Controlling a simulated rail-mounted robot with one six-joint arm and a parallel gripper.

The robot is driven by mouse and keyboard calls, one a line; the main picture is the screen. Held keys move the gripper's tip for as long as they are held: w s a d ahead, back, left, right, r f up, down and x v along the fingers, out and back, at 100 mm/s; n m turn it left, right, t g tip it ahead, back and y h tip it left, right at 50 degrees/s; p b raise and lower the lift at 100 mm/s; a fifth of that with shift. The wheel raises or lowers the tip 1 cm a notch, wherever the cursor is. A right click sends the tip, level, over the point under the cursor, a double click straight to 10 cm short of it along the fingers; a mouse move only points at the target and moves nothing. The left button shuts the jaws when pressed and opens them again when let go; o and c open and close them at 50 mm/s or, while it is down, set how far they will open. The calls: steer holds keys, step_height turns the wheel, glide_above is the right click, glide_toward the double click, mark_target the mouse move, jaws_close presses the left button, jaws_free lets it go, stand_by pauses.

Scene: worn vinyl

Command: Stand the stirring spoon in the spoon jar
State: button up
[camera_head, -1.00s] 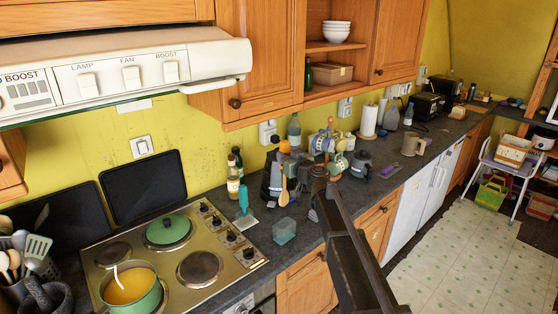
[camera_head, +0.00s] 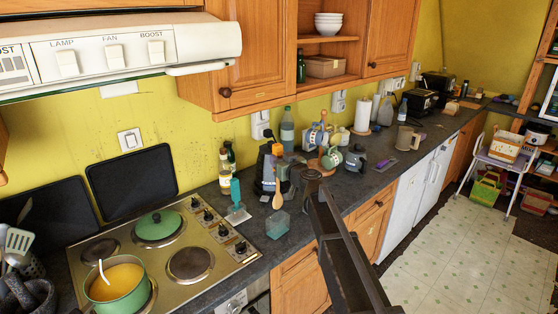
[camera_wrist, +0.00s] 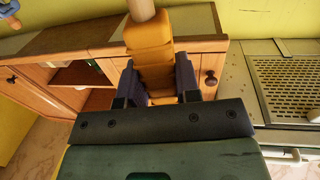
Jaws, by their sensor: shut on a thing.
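My gripper (camera_head: 279,168) is shut on the orange grip of the stirring spoon (camera_head: 278,201). The spoon hangs nearly upright with its wooden bowl down. In the wrist view the orange grip (camera_wrist: 152,62) sits between both jaws of my gripper (camera_wrist: 158,82), with a pale wooden shaft above it. A small see-through teal container, which looks like the spoon jar (camera_head: 278,226), stands on the counter. The bowl's lower end is at the jar's rim in the head view; I cannot tell whether it is above, in front or inside.
A teal-handled tool (camera_head: 236,197) and bottles (camera_head: 225,172) stand left of the jar. The hob holds a green pot (camera_head: 118,286). The counter's front edge is close to the jar.

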step_height(320, 180, down, 11)
steer(key=b, duration=1)
steer(key=shift+r, duration=0.2)
steer(key=shift+f, duration=0.2)
steer(key=o, duration=1.1)
steer(key=v, duration=1)
steer(key=shift+s+d, duration=0.3)
